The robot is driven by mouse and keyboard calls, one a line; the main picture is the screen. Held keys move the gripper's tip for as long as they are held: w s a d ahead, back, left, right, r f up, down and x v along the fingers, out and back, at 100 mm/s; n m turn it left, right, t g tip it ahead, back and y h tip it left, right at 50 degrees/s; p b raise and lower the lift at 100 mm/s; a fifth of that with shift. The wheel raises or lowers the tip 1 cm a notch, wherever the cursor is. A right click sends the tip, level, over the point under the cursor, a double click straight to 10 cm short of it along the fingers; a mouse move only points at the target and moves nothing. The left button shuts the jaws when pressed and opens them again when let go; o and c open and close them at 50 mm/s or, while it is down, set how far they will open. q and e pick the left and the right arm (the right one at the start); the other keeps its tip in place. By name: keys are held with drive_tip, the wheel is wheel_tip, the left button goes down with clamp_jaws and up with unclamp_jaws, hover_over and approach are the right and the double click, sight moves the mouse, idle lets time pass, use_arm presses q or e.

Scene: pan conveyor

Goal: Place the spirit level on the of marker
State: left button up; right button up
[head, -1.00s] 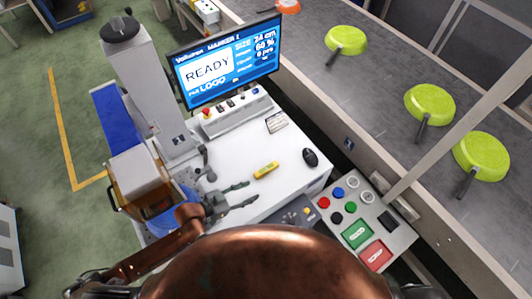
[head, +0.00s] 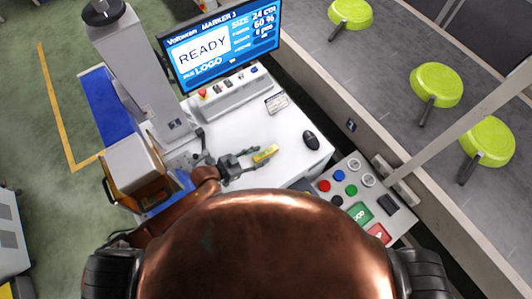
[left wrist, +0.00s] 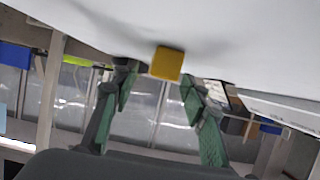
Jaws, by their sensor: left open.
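The yellow spirit level (head: 266,153) lies on the white marker table (head: 290,140). In the left wrist view the end of the level (left wrist: 167,63) shows as a yellow block between and just beyond the fingers. My left gripper (head: 248,158) is open, with its fingertips at the near left end of the level. In the left wrist view the fingers (left wrist: 158,82) stand apart, one on each side of the level. I cannot tell whether either finger touches it. The marker (head: 150,80), a grey column machine with a screen (head: 222,45), stands at the back left. My right gripper is out of view.
A button panel (head: 358,195) stands to the right. The conveyor (head: 390,95) beyond carries green pans (head: 436,85).

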use_arm(q)
drive_tip(key=shift+x, duration=1.1)
clamp_jaws()
